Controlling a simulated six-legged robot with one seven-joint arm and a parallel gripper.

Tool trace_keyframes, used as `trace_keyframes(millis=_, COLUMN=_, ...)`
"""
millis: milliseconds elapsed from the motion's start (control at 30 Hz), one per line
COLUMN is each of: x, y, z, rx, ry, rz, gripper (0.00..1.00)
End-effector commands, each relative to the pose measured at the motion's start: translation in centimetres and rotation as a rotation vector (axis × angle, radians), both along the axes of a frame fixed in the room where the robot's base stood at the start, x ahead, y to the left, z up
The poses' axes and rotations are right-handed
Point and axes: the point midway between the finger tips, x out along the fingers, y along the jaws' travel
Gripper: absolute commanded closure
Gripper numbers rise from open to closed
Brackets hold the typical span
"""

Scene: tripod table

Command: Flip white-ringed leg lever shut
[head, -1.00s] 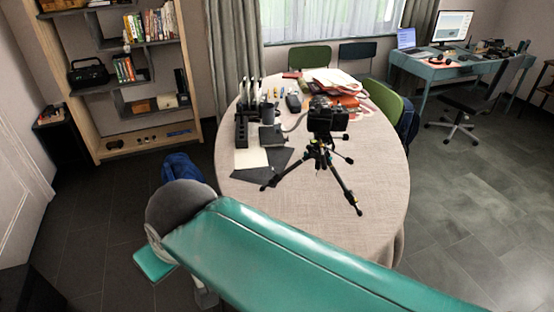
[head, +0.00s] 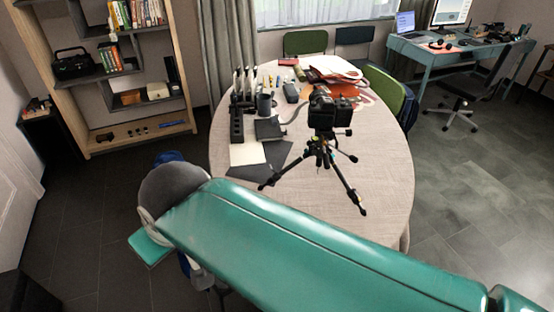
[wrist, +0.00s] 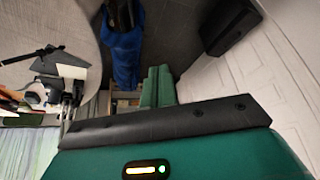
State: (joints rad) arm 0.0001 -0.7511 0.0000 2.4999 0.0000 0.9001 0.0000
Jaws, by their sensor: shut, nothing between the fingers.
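A black tripod (head: 322,152) stands with splayed legs on the table (head: 375,165), with a camera (head: 322,112) on top. Small coloured marks show on its legs, but I cannot make out the white ring or the lever's position. In the wrist view my gripper (wrist: 158,68) shows as two green fingers side by side, shut with nothing between them. They point at the floor beside the table, apart from the tripod. The tripod is small and unclear at the left of the wrist view.
A dark holder (head: 236,125), a mug (head: 264,104), dark and white sheets (head: 248,153) and papers (head: 335,72) lie left of and behind the tripod. A blue item (wrist: 126,58) is beside the table. A black box (wrist: 230,25) stands on the floor. The table's front right is clear.

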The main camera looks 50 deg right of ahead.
Motion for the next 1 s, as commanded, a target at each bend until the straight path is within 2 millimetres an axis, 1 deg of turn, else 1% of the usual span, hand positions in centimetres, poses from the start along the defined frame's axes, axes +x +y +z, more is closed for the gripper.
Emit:
trace_keyframes(millis=167, x=0.4, y=-0.4, z=0.2, rx=0.002, ry=0.006, rz=-0.009, gripper=1.00)
trace_keyframes(millis=267, x=1.4, y=-1.4, z=0.6, rx=0.008, ry=0.025, rz=-0.041, gripper=1.00)
trace_keyframes(millis=367, x=3.3, y=-3.7, z=1.2, rx=0.022, ry=0.056, rz=-0.093, gripper=1.00)
trace_keyframes(millis=467, x=5.8, y=-7.3, z=1.8, rx=0.048, ry=0.086, rz=-0.155, gripper=1.00)
trace_keyframes(millis=500, x=6.7, y=-9.0, z=1.9, rx=0.061, ry=0.098, rz=-0.180, gripper=1.00)
trace_keyframes(millis=567, x=8.0, y=-11.7, z=2.0, rx=0.082, ry=0.112, rz=-0.214, gripper=1.00)
trace_keyframes(millis=600, x=8.8, y=-13.6, z=2.0, rx=0.097, ry=0.118, rz=-0.237, gripper=1.00)
trace_keyframes(millis=667, x=9.7, y=-16.7, z=1.9, rx=0.122, ry=0.126, rz=-0.272, gripper=1.00)
trace_keyframes(millis=700, x=10.2, y=-18.9, z=1.7, rx=0.140, ry=0.129, rz=-0.295, gripper=1.00)
trace_keyframes(millis=733, x=10.5, y=-20.6, z=1.5, rx=0.153, ry=0.131, rz=-0.312, gripper=1.00)
trace_keyframes(millis=767, x=10.8, y=-22.3, z=1.4, rx=0.167, ry=0.130, rz=-0.328, gripper=1.00)
trace_keyframes(millis=800, x=10.9, y=-24.7, z=1.0, rx=0.185, ry=0.129, rz=-0.350, gripper=1.00)
trace_keyframes(millis=867, x=10.9, y=-28.3, z=0.4, rx=0.214, ry=0.124, rz=-0.384, gripper=1.00)
trace_keyframes(millis=900, x=10.7, y=-30.8, z=0.0, rx=0.233, ry=0.119, rz=-0.406, gripper=1.00)
trace_keyframes(millis=967, x=10.0, y=-34.7, z=-0.9, rx=0.261, ry=0.106, rz=-0.441, gripper=1.00)
trace_keyframes(millis=1000, x=9.4, y=-37.2, z=-1.5, rx=0.281, ry=0.096, rz=-0.462, gripper=1.00)
